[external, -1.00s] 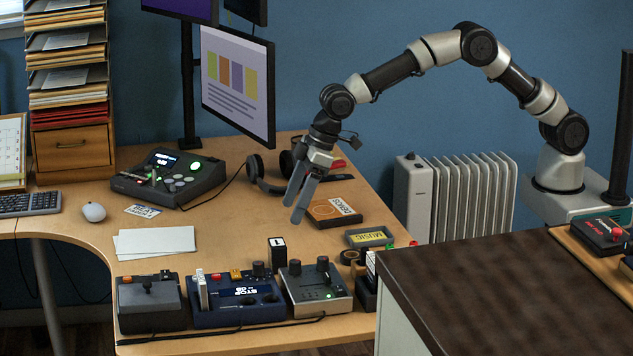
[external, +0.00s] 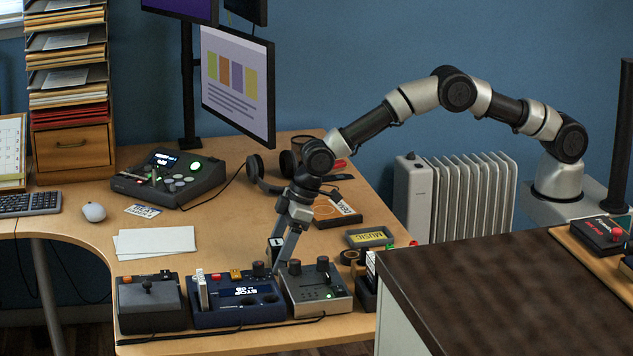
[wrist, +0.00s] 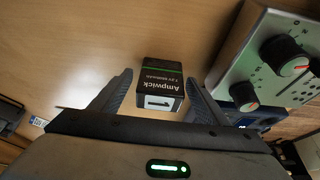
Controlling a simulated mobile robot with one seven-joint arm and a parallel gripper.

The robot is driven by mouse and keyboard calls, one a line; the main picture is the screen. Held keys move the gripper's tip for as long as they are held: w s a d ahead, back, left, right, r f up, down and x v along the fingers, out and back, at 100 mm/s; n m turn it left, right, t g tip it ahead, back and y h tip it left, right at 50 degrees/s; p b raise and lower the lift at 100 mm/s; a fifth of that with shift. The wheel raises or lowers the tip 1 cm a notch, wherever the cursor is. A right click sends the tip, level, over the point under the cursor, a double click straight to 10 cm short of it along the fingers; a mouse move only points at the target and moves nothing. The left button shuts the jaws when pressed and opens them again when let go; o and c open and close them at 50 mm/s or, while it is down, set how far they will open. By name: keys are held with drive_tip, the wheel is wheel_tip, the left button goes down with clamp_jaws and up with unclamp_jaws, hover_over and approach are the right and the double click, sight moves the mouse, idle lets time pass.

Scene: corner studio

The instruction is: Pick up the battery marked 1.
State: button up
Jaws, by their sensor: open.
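A black box-shaped battery (external: 275,243) with a white marked end stands on the desk behind the blue device. My gripper (wrist: 158,84) is open, with one finger on each side of the battery and small gaps between. In the external view my gripper (external: 277,255) is lowered at the battery and partly covers it.
The blue device (external: 235,308) with a white piece in its slot and the grey knob box (external: 318,290) stand close in front. A brown case (external: 337,210) lies behind. White papers (external: 155,241) lie left, with bare desk between.

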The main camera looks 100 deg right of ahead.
drive_tip(key=c, duration=1.3)
drive_tip(key=shift+r, duration=0.1)
drive_tip(key=shift+c, duration=0.3)
